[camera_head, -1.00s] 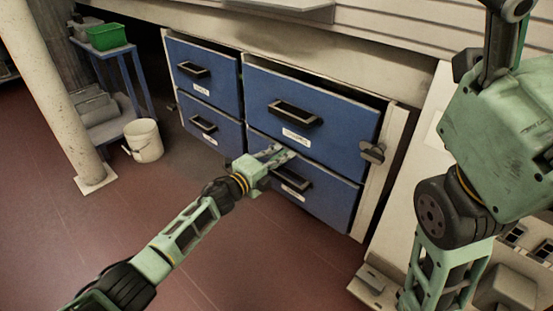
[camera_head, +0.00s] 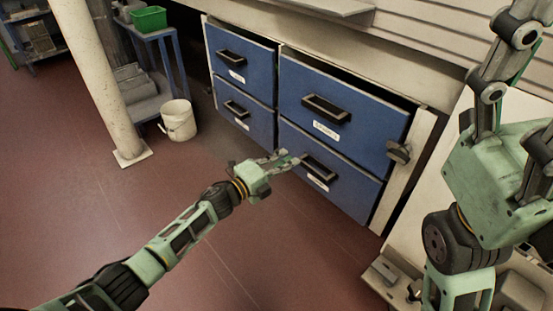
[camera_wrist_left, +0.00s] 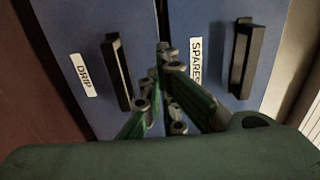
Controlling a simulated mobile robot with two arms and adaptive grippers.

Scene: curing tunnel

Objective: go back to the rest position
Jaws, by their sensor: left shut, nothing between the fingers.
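My left gripper (camera_head: 285,160) is shut and empty in front of the lower right blue drawer (camera_head: 328,166), just left of its black handle. In the left wrist view my gripper's fingers (camera_wrist_left: 165,62) are together, pointing at the seam between two drawer fronts. One front there has a "DRIP" label (camera_wrist_left: 84,74), the other a "SPARES" label (camera_wrist_left: 196,62).
A blue drawer cabinet stands ahead, with upper right (camera_head: 345,105), upper left (camera_head: 240,62) and lower left (camera_head: 245,108) drawers. A white bucket (camera_head: 178,120), a column (camera_head: 100,80) and a blue stand with a green bin (camera_head: 149,18) are on the left. The red floor (camera_head: 60,190) is clear.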

